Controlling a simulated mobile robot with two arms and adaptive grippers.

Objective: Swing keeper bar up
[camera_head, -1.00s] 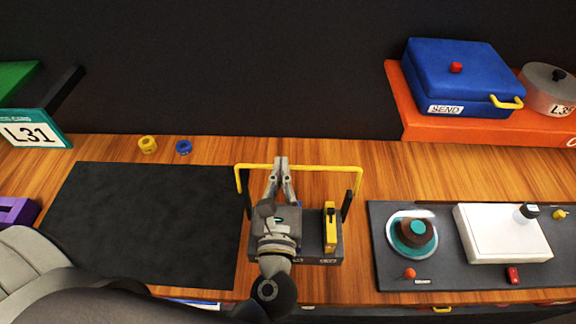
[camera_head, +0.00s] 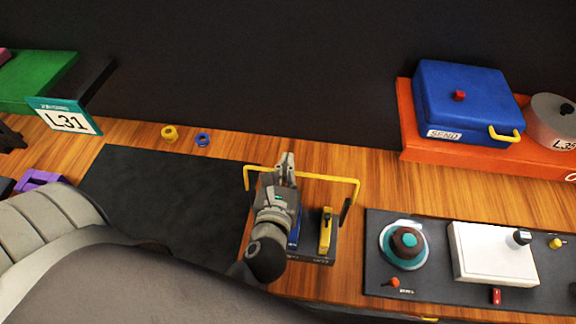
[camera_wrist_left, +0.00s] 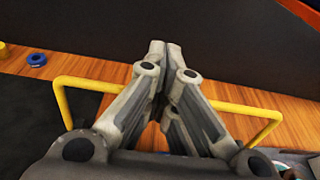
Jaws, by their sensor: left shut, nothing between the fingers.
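The yellow keeper bar (camera_head: 322,178) is a wide U-shaped bar standing raised over a dark block (camera_head: 323,254) in the head view. Its top run also shows in the left wrist view (camera_wrist_left: 96,86), on both sides of the fingers. My left gripper (camera_head: 287,160) is shut and empty. Its fingers cross the middle of the bar and hide that part. Whether they touch the bar I cannot tell. The block carries a yellow part (camera_head: 326,232) and a blue part (camera_head: 294,236), the latter mostly hidden by my gripper. My right gripper is not in view.
A dark mat (camera_head: 150,190) lies left. A yellow ring (camera_head: 169,133) and a blue ring (camera_head: 202,140) lie behind it. A dark panel (camera_head: 440,290) with a trackball (camera_head: 404,243) and white box (camera_head: 494,252) lies right. A blue SEND case (camera_head: 468,100) stands on an orange shelf (camera_head: 410,135).

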